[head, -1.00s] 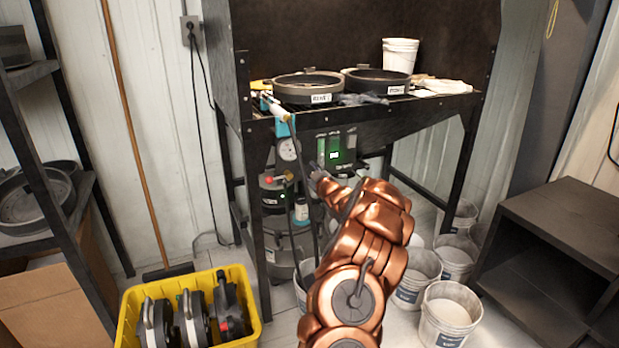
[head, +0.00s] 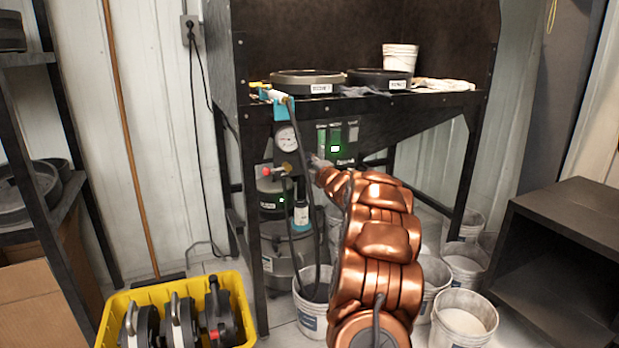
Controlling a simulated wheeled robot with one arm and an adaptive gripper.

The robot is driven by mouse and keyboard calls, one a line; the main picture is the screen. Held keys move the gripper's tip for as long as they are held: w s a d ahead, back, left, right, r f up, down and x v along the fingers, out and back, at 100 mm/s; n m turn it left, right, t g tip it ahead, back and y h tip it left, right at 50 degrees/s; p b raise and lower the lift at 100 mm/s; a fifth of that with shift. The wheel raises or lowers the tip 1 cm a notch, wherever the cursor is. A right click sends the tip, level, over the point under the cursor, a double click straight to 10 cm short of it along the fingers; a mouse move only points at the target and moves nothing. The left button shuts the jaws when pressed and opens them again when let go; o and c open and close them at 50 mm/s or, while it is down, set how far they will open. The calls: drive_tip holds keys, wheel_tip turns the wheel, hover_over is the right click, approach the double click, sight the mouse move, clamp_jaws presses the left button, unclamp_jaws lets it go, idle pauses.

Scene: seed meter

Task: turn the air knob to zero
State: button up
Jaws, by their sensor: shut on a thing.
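A dark control panel (head: 351,132) with a small green-lit display (head: 335,149) hangs under the front edge of the work cabinet. A round white pressure gauge (head: 287,139) is mounted left of it. My gripper (head: 317,162) reaches in at the panel's lower left, just right of and below the gauge. Its fingers are small here and look closed at the panel front. The air knob is hidden at the fingertips, so its pointer and marks cannot be read. My copper-coloured arm covers the area to the lower right.
A red-ended valve (head: 267,171) and hanging dark hoses are left of my gripper. Round pans (head: 307,77) and a white bucket (head: 400,58) stand on the cabinet ledge. A yellow crate (head: 118,303) and white buckets (head: 463,318) occupy the floor. A dark shelf (head: 560,225) stands right.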

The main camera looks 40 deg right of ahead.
drive_tip(key=n+b, duration=0.3)
drive_tip(key=b, duration=0.1)
drive_tip(key=shift+f+n, duration=0.3)
drive_tip(key=shift+n, duration=0.1)
drive_tip(key=n+b, duration=0.2)
drive_tip(key=b, duration=0.1)
drive_tip(key=shift+n, duration=0.3)
drive_tip(key=n+b, duration=0.3)
drive_tip(key=n, duration=0.1)
drive_tip(key=shift+r+b, duration=0.1)
drive_tip(key=shift+b, duration=0.3)
drive_tip(key=shift+n, duration=0.5)
drive_tip(key=shift+r+b, duration=0.15)
drive_tip(key=shift+b, duration=0.2)
drive_tip(key=o, duration=1.2)
drive_tip(key=shift+c, duration=0.2)
drive_tip(key=shift+s, duration=0.1)
